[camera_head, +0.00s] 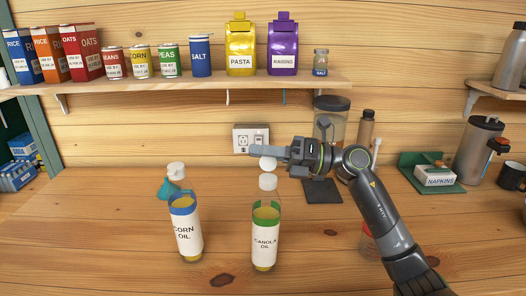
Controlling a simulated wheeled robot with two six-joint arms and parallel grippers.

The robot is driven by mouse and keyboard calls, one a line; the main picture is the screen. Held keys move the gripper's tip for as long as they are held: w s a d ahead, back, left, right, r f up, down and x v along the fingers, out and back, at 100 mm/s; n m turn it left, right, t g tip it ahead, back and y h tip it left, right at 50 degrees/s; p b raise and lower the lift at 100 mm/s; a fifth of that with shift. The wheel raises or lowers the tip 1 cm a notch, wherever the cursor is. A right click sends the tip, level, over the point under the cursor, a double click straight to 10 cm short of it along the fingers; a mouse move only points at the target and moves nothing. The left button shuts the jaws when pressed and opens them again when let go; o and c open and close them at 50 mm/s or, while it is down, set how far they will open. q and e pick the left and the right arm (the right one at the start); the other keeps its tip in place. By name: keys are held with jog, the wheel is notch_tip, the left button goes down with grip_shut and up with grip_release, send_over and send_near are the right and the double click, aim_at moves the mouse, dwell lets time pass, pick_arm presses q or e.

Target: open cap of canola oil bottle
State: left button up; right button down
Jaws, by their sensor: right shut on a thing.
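The canola oil bottle (265,237) stands upright on the wooden counter, with a green-edged white label and yellow oil inside. Its white top (267,182) shows at the neck. A white rounded cap (268,164) sits just above that top, directly under the fingers. I cannot tell if the two still touch. My right gripper (268,152) reaches in from the right and is shut on the cap, with its fingers pointing left above the bottle. The fingers partly hide the cap. My left gripper is not in view.
A corn oil bottle (186,225) stands close on the left, a teal thing (168,188) behind it. A jar (331,115), a napkin holder (434,176) and a metal flask (478,148) stand to the right. A shelf (180,87) of groceries hangs above. The front left counter is clear.

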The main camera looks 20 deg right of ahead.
jog(key=c, duration=1.6)
grip_release()
jog(key=shift+o, duration=0.2)
jog(key=shift+s+d+f, duration=0.1)
jog(key=shift+d, duration=0.15)
jog(key=b+v, duration=0.5)
jog(key=v, duration=1.1)
jog(key=shift+s+d+b, duration=0.15)
jog(key=shift+d+b, duration=0.25)
